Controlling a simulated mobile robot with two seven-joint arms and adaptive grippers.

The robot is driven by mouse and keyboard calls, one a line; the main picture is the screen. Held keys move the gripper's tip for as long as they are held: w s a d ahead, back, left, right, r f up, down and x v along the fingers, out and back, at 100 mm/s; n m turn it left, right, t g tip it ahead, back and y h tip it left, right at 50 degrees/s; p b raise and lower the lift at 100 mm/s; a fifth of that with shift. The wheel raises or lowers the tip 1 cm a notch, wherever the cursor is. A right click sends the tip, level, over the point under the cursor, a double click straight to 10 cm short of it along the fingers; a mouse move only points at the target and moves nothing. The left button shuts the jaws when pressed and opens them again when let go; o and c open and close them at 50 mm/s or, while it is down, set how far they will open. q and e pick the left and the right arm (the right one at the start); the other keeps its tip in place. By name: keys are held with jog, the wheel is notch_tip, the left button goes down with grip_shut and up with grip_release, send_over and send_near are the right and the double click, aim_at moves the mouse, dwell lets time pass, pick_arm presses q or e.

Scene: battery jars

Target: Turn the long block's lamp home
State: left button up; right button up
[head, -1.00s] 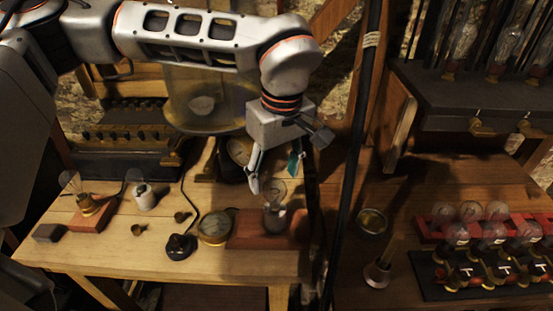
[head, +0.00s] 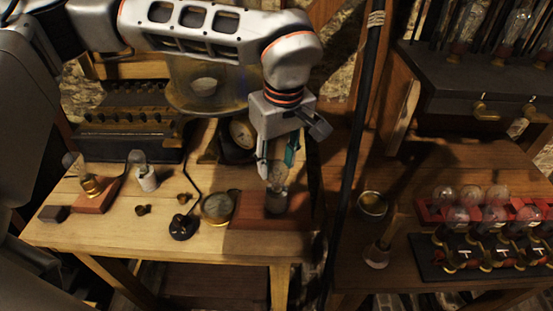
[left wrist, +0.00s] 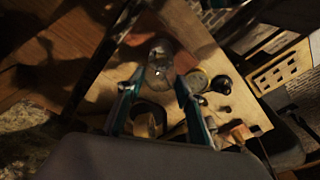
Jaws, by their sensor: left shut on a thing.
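The long block (head: 245,212), a reddish wooden bar, lies along the front right of the wooden table. Its lamp (head: 277,178), a clear glass bulb, stands upright at the block's right part. My left gripper (head: 278,166) comes down from above and is shut on the lamp's glass. In the left wrist view the lamp (left wrist: 160,62) shows between the two fingertips of my left gripper (left wrist: 160,80). The lamp's base and its seat are too dark to make out. My right gripper is in neither view.
A short block with a lamp (head: 93,190), a white-based bulb (head: 147,178), a black knob (head: 182,227) and a round brass dial (head: 217,208) share the table. A dark pole (head: 352,180) stands close right. Racks of bulbs (head: 480,225) fill the right bench.

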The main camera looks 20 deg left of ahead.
pick_arm(q)
jog(key=shift+r+m+p, duration=0.1)
jog(key=shift+m+p, duration=1.15)
jog(key=shift+m, duration=0.75)
jog(key=shift+m+p, duration=0.55)
jog(key=shift+m, duration=0.35)
jog(key=shift+h, duration=0.3)
jog(key=shift+m+p, duration=0.5)
jog(key=shift+m, duration=0.2)
jog(key=m+p, duration=0.2)
jog(key=m, duration=0.1)
jog(key=shift+m, duration=0.3)
jog(key=shift+m+h+p, duration=0.3)
jog(key=shift+m+p, duration=0.15)
jog(key=shift+m, duration=0.25)
